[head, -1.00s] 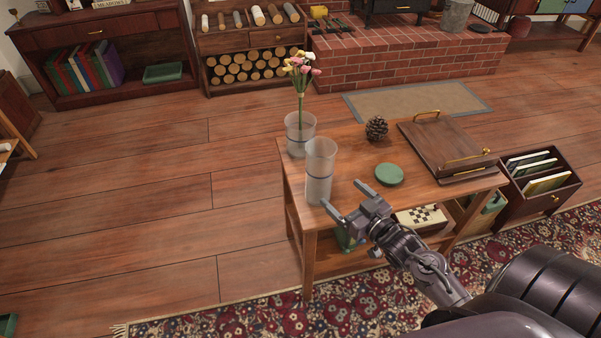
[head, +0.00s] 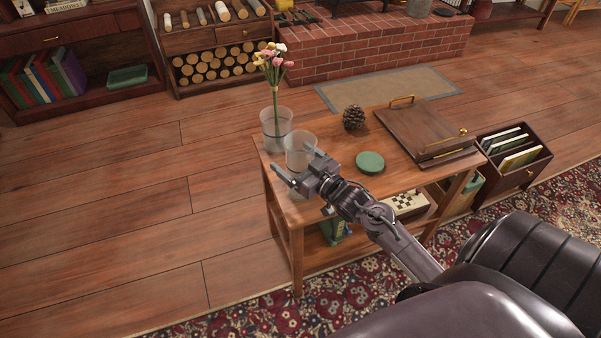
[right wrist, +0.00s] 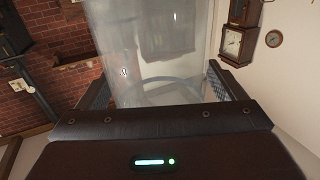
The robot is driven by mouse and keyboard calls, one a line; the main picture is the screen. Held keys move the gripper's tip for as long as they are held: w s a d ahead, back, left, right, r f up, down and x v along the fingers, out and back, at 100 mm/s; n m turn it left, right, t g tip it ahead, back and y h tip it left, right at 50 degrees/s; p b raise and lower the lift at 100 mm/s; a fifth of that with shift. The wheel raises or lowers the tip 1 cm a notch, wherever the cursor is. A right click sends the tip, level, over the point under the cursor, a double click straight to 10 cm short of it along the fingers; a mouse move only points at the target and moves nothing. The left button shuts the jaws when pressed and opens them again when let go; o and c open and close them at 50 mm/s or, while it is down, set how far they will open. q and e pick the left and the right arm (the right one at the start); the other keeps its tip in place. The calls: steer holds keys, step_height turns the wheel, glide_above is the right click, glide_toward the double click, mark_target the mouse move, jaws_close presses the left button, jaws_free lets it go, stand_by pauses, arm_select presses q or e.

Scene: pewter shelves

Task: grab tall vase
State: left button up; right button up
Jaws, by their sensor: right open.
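The tall vase (head: 300,147) is clear glass and stands upright at the near left corner of the wooden table. In the right wrist view the vase (right wrist: 160,45) fills the space between the two fingers. My right gripper (head: 297,168) is open, with one finger on each side of the vase in the head view; it hides the vase's lower part. In the right wrist view the gripper (right wrist: 165,92) shows its fingers spread apart. I cannot tell whether either finger touches the glass. My left gripper is not in view.
A second glass vase (head: 276,132) with flowers (head: 274,65) stands just behind the tall vase. A green coaster (head: 370,162), a pinecone (head: 354,117) and a wooden tray (head: 405,138) share the table (head: 335,165). Open floor lies to the left.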

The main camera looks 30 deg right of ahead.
steer(key=c, duration=1.2)
steer(key=shift+c, duration=0.6)
steer(key=shift+r, duration=0.15)
